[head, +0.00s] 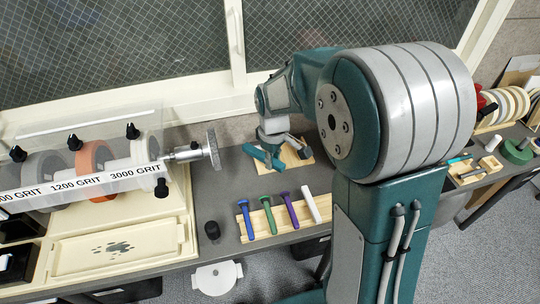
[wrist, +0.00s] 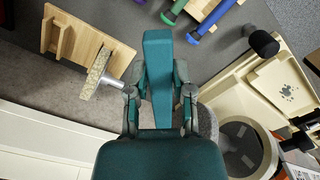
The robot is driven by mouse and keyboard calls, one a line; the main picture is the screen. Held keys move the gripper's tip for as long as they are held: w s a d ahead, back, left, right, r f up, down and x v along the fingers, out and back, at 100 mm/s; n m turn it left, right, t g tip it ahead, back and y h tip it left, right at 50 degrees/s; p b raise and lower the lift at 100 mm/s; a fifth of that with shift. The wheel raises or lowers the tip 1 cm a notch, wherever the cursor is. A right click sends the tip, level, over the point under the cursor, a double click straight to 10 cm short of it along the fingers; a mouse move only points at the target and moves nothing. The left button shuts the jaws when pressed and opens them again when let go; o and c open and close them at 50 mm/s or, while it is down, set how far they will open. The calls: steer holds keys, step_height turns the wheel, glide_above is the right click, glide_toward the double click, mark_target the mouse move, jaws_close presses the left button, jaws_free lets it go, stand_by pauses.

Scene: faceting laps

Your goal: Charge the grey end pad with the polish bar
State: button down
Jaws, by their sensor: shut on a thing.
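The grey end pad (head: 213,148) is a round disc on the end of the machine's metal spindle at the left in the head view. Its grey edge (wrist: 209,120) shows in the wrist view, right of my fingers and partly hidden by them. My gripper (head: 270,148) is over the bench, to the right of the pad. In the wrist view, my gripper (wrist: 160,88) is shut on a teal bar, which I take for the polish bar (wrist: 158,65). The bar (head: 257,154) also shows in the head view, with a gap between it and the pad.
A wooden stand (head: 268,167) is beneath my gripper; a speckled disc tool (wrist: 96,75) shows at it. Several coloured sticks lie on a wooden rack (head: 305,227) in front. A dark knob-like thing (head: 211,230) stands near the bench edge. The machine's clear guard (head: 95,125) is left.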

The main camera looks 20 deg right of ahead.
steer(key=a+f, duration=0.3)
steer(key=a, duration=0.2)
steer(key=shift+a+f, duration=0.3)
steer(key=shift+f, duration=0.05)
stand_by(0.3)
steer(key=shift+s, duration=0.2)
stand_by(0.3)
steer(key=shift+s+a+r, duration=0.1)
steer(key=shift+s, duration=0.35)
steer(key=shift+a, duration=0.2)
stand_by(0.9)
steer(key=shift+w, duration=0.15)
steer(key=shift+w, duration=0.45)
